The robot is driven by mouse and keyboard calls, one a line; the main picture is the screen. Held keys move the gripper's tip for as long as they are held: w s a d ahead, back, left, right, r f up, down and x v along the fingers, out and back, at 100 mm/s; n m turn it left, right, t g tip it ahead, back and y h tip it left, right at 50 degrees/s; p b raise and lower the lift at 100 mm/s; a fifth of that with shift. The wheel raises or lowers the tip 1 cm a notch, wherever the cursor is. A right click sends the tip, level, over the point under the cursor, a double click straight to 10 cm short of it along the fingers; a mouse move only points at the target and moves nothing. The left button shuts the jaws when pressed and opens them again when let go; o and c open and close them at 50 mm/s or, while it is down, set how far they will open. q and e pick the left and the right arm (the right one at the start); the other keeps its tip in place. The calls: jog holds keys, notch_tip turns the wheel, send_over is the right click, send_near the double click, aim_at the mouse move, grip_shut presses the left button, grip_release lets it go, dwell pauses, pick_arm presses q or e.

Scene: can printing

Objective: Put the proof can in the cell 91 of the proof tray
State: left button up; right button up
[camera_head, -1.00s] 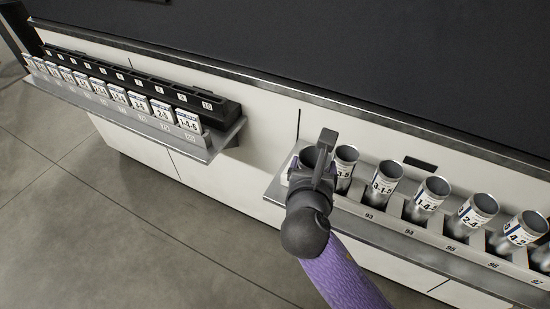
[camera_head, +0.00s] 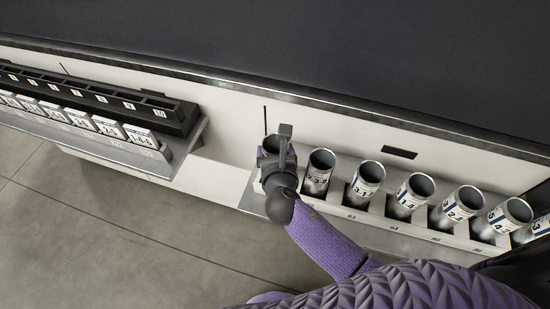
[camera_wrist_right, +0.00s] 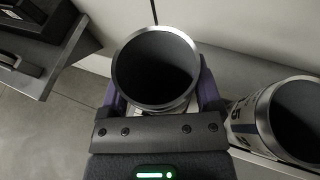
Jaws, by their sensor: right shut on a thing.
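The proof can (camera_head: 267,160) is a grey metal cylinder with an open, dark mouth. My right gripper (camera_head: 284,158) is shut on it at the left end of the proof tray (camera_head: 250,197). In the right wrist view the can (camera_wrist_right: 155,72) stands between the purple fingers, mouth toward the camera. The tray's leftmost cell and its label are hidden behind the gripper and can. I cannot tell whether the can's bottom touches the tray. My left gripper is not in view.
Several labelled cans lean in the cells to the right; the nearest can (camera_head: 318,170) is close beside my gripper and also shows in the wrist view (camera_wrist_right: 290,120). A black numbered rack (camera_head: 100,98) with white cards stands on a shelf at left. A wall panel rises behind.

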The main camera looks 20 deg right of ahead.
jog(key=shift+f, duration=0.55)
jog(key=o, duration=0.9)
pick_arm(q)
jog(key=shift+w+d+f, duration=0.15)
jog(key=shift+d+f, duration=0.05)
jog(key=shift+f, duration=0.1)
pick_arm(e)
jog(key=shift+o, duration=0.4)
jog(key=shift+r, duration=0.1)
